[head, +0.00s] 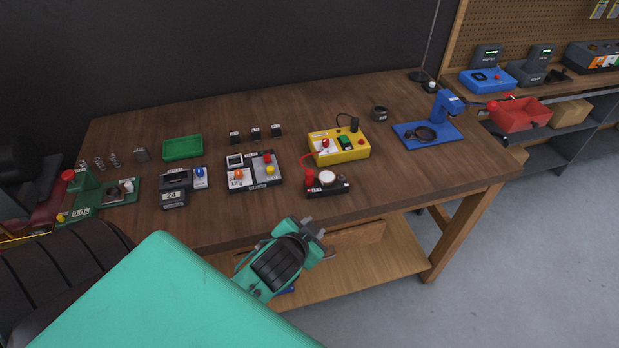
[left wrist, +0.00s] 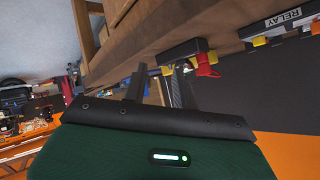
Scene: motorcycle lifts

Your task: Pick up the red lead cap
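The red lead cap (head: 309,175) sits at the left end of a small black block (head: 330,191) near the table's front edge. A red lead runs from it toward a yellow box (head: 350,152). The cap also shows in the left wrist view (left wrist: 206,66), above and just right of the fingers. My left gripper (head: 319,236) is in front of the table edge, nearer to me than the block. Its fingers (left wrist: 161,80) are apart, with nothing seen between them, and it does not touch the cap. My right gripper is not in view.
The wooden table (head: 400,185) holds a board with coloured buttons (head: 254,172) left of the block, a green tray (head: 182,147) and a blue stand (head: 428,134). The table's front edge lies beside my left gripper. Bare wood lies right of the block.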

